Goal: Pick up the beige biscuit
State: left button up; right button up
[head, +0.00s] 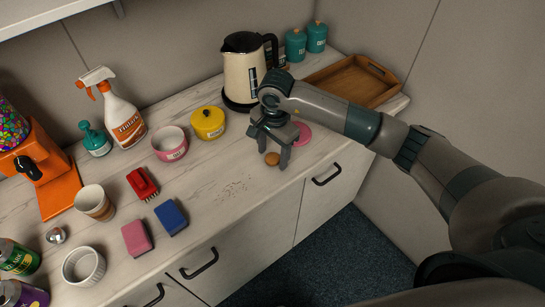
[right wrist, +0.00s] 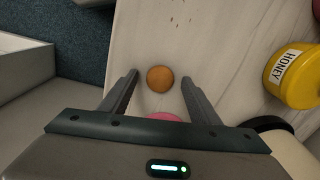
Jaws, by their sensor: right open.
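The beige biscuit (head: 272,159) is a small round, orange-brown disc on the counter near its front edge. In the right wrist view the biscuit (right wrist: 160,79) lies ahead of the fingertips, roughly midway between their lines. My right gripper (head: 271,157) is open and empty, pointing down over the counter with its fingers to either side of the biscuit in the head view. The right wrist view shows the gripper's two fingers (right wrist: 160,78) spread apart, with no visible contact with the biscuit. My left gripper is not in view.
A pink disc (head: 303,134) lies just behind the gripper, partly hidden. A kettle (head: 243,75), a yellow honey pot (head: 208,122) and a wooden tray (head: 352,82) stand behind. A blue sponge (head: 171,217) and pink sponge (head: 137,237) lie left.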

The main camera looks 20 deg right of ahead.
aim_at(272, 156)
jog(key=c, duration=1.1)
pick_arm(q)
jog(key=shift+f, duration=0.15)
pick_arm(e)
jog(key=shift+r, duration=0.15)
